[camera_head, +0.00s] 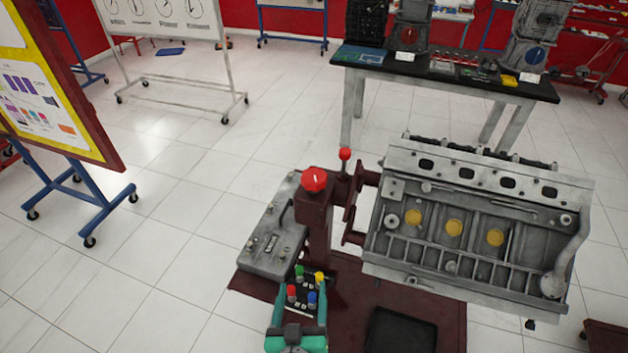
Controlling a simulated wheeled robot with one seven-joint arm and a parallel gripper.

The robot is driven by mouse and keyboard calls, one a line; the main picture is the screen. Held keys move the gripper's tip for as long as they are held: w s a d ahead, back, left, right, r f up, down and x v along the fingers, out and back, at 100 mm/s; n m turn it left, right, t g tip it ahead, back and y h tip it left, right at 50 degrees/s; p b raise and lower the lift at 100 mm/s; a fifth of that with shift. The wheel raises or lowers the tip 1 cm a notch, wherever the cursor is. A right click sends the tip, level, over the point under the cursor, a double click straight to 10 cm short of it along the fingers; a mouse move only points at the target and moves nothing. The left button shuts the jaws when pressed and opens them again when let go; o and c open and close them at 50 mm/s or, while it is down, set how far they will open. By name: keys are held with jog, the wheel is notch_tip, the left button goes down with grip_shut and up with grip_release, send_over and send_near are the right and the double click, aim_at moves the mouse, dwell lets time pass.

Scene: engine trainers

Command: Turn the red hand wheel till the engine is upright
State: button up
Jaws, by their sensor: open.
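A red hand wheel (314,180) with a small pale mark sits on top of the dark red post of the engine stand. The grey engine block (470,228) is held on the stand's right side and looks tilted, its face with several yellow round plugs turned toward me. My gripper (301,290), with teal fingers, is at the bottom centre. It is open, below and apart from the wheel. Several coloured knobs on a dark panel show between and beyond the fingers.
A red-tipped lever (345,155) stands just right of the wheel. A grey box (273,242) is left of the post. A black tray (400,330) lies on the stand's base. A workbench (445,75) stands behind.

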jog(key=w+a+r+m+t+h, duration=0.1)
jog(key=w+r+m+h, duration=0.1)
jog(key=w+r, duration=0.55)
jog(key=m+h, duration=0.4)
send_near(309, 187)
jog(key=x, duration=1.3)
jog(key=c, duration=1)
